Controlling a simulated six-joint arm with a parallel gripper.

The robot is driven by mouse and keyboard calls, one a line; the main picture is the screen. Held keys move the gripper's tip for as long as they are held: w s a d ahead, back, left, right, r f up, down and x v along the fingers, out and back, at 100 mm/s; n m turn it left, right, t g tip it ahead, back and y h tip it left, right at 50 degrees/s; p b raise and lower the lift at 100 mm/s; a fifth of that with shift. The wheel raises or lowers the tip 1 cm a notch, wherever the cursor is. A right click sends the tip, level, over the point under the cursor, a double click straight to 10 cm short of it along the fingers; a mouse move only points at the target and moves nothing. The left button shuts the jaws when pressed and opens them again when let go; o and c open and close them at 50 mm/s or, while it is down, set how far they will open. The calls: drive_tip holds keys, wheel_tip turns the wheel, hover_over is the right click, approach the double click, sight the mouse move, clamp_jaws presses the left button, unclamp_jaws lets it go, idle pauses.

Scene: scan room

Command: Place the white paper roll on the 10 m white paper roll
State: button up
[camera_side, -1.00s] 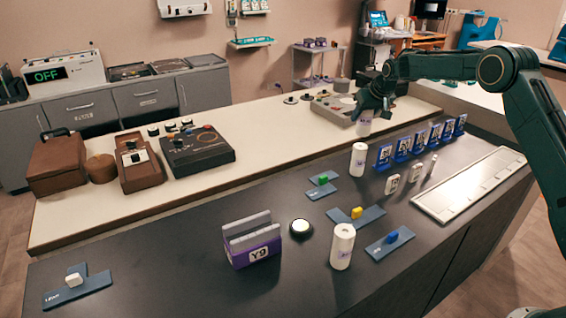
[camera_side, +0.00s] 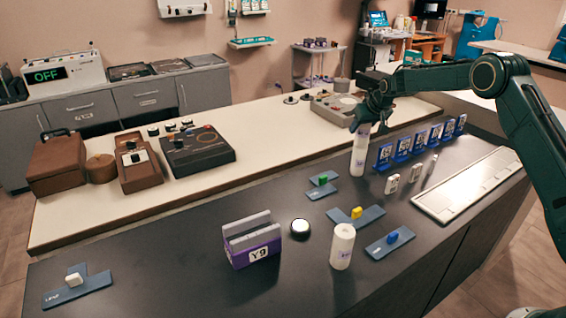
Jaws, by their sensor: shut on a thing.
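My gripper (camera_side: 366,118) is shut on a white paper roll (camera_side: 362,134), held upright at the back of the dark counter. A second white paper roll (camera_side: 358,162) stands upright on the counter directly beneath it. The two line up in the picture, and I cannot tell whether they touch. A third white roll (camera_side: 342,246) stands nearer the front, beside the round white button. The print on the rolls is too small to read, so I cannot tell which one is marked 10 m.
Blue stands with cards (camera_side: 402,148) are in a row right of the stacked rolls. Small white blocks (camera_side: 392,184), a pale tray (camera_side: 468,185), blue plates with coloured knobs (camera_side: 356,214) and a purple box (camera_side: 252,242) also occupy the counter.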

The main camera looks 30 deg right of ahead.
drive_tip(key=shift+f, duration=0.15)
drive_tip(key=o, duration=1)
drive_tip(key=shift+r, duration=0.25)
drive_tip(key=shift+v, duration=6)
